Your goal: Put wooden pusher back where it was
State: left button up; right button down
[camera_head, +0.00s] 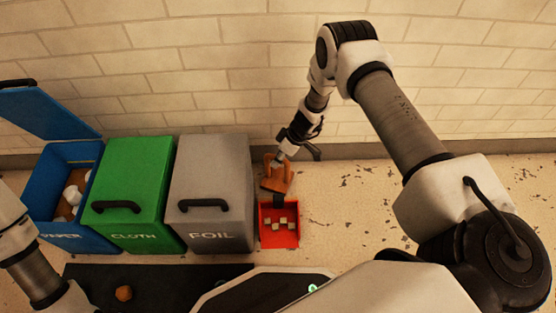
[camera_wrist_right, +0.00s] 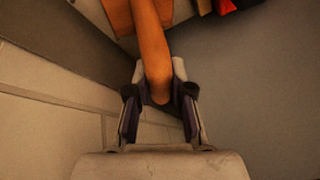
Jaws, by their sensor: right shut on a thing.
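The wooden pusher (camera_head: 275,184) is orange-brown and hangs from my right gripper (camera_head: 282,157), close to the wall and just behind the red pan. In the right wrist view its rounded handle (camera_wrist_right: 152,50) sits between the two fingers of my right gripper (camera_wrist_right: 158,92), which is shut on it. Its wider wooden part shows at the top edge of that view. I cannot tell whether the pusher touches the floor. Part of my left arm shows at the left, but its gripper is out of view.
The red pan (camera_head: 266,238) holds several pale cubes (camera_head: 280,223). Left of it stand the grey FOIL bin (camera_head: 211,175), green CLOTH bin (camera_head: 134,180) and open blue PAPER bin (camera_head: 72,226). A brown lump (camera_head: 124,293) lies on a dark mat (camera_head: 160,279). Floor right of the pan is clear.

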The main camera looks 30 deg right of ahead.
jog(key=shift+f, duration=0.2)
jog(key=c, duration=1)
grip_release()
jog(key=shift+c, duration=0.2)
jog(key=shift+r, duration=0.1)
jog(key=shift+r, duration=0.2)
jog(key=p+v, duration=0.5)
jog(key=v, duration=0.6)
jog(key=s+a+f+m+g+h, duration=0.1)
jog(key=s+f+m+g+h, duration=0.1)
jog(key=s, duration=0.8)
jog(key=s+a+f+m+g+h, duration=0.1)
jog(key=s+m+h, duration=0.15)
jog(key=s, duration=0.65)
jog(key=s+a+r+m, duration=0.1)
jog(key=s+a+m, duration=0.1)
jog(key=s, duration=0.3)
jog(key=s+a+r+m+t, duration=0.1)
jog(key=s+a+r, duration=0.1)
jog(key=s, duration=0.3)
jog(key=shift+a+r+m, duration=0.25)
jog(key=shift+a+m, duration=0.1)
jog(key=shift+a, duration=0.15)
